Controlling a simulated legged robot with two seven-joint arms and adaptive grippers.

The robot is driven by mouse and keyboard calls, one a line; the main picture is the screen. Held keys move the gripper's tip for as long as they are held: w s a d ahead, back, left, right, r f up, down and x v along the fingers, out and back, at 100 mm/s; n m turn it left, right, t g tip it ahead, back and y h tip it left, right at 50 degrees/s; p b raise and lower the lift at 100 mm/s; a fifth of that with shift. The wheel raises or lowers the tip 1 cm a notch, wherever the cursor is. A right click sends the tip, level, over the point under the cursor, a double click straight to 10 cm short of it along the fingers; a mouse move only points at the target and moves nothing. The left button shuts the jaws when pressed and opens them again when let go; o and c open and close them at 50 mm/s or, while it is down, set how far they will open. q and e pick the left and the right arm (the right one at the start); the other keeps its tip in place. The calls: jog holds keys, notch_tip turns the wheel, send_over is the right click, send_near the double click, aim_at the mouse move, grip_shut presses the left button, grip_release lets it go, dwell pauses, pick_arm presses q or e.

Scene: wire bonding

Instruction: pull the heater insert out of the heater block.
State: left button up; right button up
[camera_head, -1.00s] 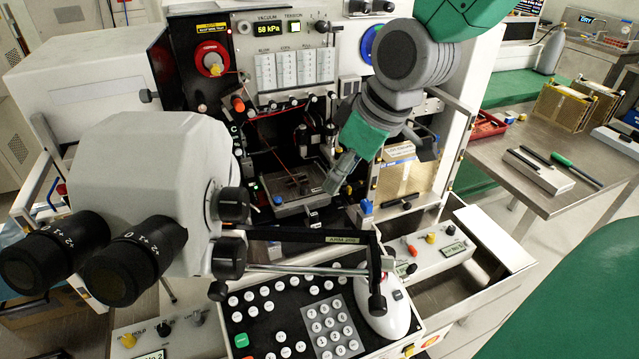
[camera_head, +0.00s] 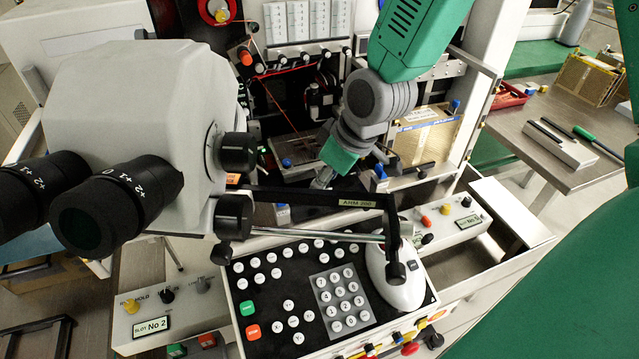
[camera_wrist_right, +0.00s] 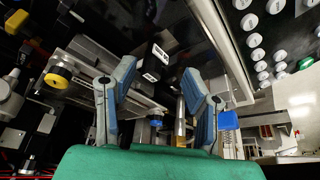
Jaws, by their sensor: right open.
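My right gripper (camera_head: 322,180) reaches down into the machine's work bay, at the near side of a metal work stage (camera_head: 292,172) with a darker plate on top. In the right wrist view its two grey-blue fingers (camera_wrist_right: 158,78) stand apart with nothing gripped between them. A black block with white labels (camera_wrist_right: 156,60) shows beyond the fingertips. A small brass-coloured cylinder (camera_wrist_right: 180,128) shows between the fingers, near the right one. I cannot clearly tell the heater insert from the heater block; my wrist and the microscope arm hide part of the bay. My left gripper is not in view.
The microscope (camera_head: 140,120) and its black bar (camera_head: 320,198) stand in front of the bay. The keypad panel (camera_head: 300,290) and white mouse-like handset (camera_head: 395,280) lie below.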

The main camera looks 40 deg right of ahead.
aim_at(334, 210)
jog(key=shift+w+d+f, duration=0.15)
jog(key=shift+d+f, duration=0.6)
jog(key=shift+d, duration=0.1)
jog(key=shift+d+f, duration=0.1)
jog(key=shift+d, duration=0.15)
jog(key=shift+a, duration=0.65)
jog(key=c, duration=0.3)
jog(key=shift+a, duration=0.35)
grip_shut()
jog(key=c, duration=0.6)
grip_release()
jog(key=shift+w+a+r, duration=0.1)
jog(key=shift+a+r, duration=0.05)
jog(key=shift+r, duration=0.1)
jog(key=shift+c, duration=0.2)
jog(key=shift+d, duration=0.35)
grip_shut()
jog(key=shift+s+d+f, duration=0.1)
jog(key=shift+s+d, duration=0.15)
jog(key=shift+s+a+f, duration=0.15)
jog(key=shift+s+a, duration=0.1)
jog(key=shift+s, duration=0.2)
jog(key=shift+s+a, duration=0.15)
jog(key=shift+s, duration=0.35)
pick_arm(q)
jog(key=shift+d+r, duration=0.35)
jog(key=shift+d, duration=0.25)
pick_arm(e)
jog(key=shift+s+a, duration=0.25)
jog(key=shift+s, duration=0.9)
